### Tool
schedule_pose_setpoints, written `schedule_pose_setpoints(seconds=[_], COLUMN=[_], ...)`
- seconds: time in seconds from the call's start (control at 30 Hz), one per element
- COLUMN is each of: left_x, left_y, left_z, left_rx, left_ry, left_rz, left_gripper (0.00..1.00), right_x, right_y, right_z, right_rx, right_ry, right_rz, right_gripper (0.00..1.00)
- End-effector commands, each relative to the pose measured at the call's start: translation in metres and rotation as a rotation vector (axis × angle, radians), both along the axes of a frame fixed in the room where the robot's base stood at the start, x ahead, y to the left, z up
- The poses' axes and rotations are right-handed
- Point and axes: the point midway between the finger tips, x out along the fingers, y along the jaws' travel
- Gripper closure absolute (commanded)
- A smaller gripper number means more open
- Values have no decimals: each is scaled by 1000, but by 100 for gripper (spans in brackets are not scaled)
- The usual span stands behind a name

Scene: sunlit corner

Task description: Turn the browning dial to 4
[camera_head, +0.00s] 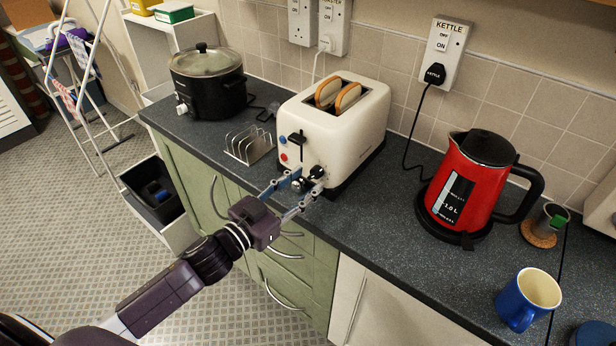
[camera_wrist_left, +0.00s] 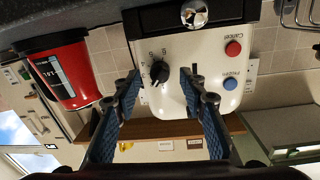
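The cream toaster (camera_head: 340,125) stands on the counter with two bread slices (camera_head: 338,95) in its slots. Its black browning dial (camera_head: 316,172) is on the front face. In the left wrist view, which is upside down, the dial (camera_wrist_left: 159,73) has small numbers around it, 4 among them; I cannot tell its exact setting. My left gripper (camera_head: 307,181) is open, its blue-padded fingers pointing at the toaster front. In the wrist view the dial appears between the fingertips, with gaps on both sides; contact is not visible. My right gripper is not in view.
A red Cancel button (camera_wrist_left: 233,49) and a blue button (camera_wrist_left: 230,83) sit beside the dial, and a shiny round knob (camera_wrist_left: 194,13) nearby. A toast rack (camera_head: 249,145) and slow cooker (camera_head: 207,83) stand left, a red kettle (camera_head: 470,185) and blue mug (camera_head: 516,310) right.

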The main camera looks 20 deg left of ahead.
Motion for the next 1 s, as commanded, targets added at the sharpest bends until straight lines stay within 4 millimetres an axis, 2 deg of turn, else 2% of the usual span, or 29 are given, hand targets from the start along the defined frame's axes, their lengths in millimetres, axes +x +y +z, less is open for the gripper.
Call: schedule_pose_setpoints(seconds=[0.2,0.53,0.87,1.0], left_x=[14,16,16,16], left_y=[-6,-7,-7,-7], left_z=[0,0,0,0], left_rx=[0,0,0,1], left_ry=[0,1,1,1], left_rz=[0,0,0,0], left_gripper=[62,62,98,100], right_x=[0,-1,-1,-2], right_y=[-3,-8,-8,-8], right_z=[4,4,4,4], right_rx=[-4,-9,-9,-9], right_ry=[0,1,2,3], right_rz=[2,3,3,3], right_gripper=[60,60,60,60])
